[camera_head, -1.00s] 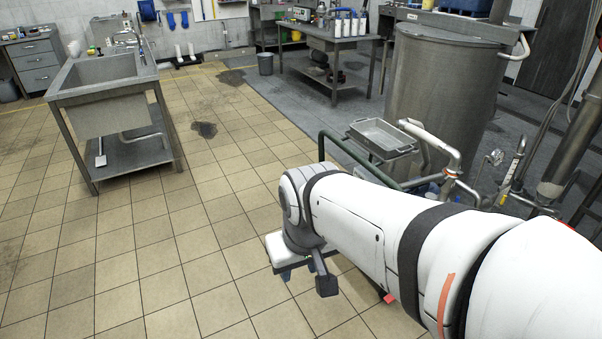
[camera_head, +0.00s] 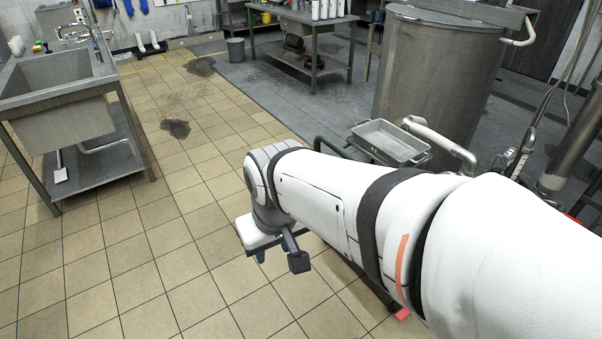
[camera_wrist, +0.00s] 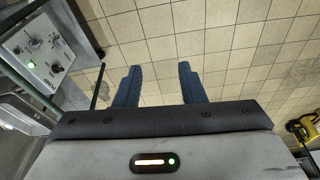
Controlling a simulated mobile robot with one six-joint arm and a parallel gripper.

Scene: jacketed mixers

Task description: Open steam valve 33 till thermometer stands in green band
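My gripper (camera_wrist: 158,84) is open and empty, its two blue fingers apart over bare floor tiles in the wrist view. In the head view it hangs at the end of my arm (camera_head: 262,252), pointing down, well apart from the pipework. A big steel vessel (camera_head: 435,85) stands at the upper right. A pipe with a pale sleeve (camera_head: 440,145) runs in front of it, and metal fittings (camera_head: 515,155) show beside my arm. I cannot make out valve 33 or a thermometer with a green band; my arm hides much of the pipework.
A steel tray (camera_head: 390,142) sits in front of the vessel, near a green rail (camera_head: 330,148). A control box (camera_wrist: 42,52) with a green light shows in the wrist view. A sink (camera_head: 62,105) stands left, a workbench (camera_head: 305,25) behind.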

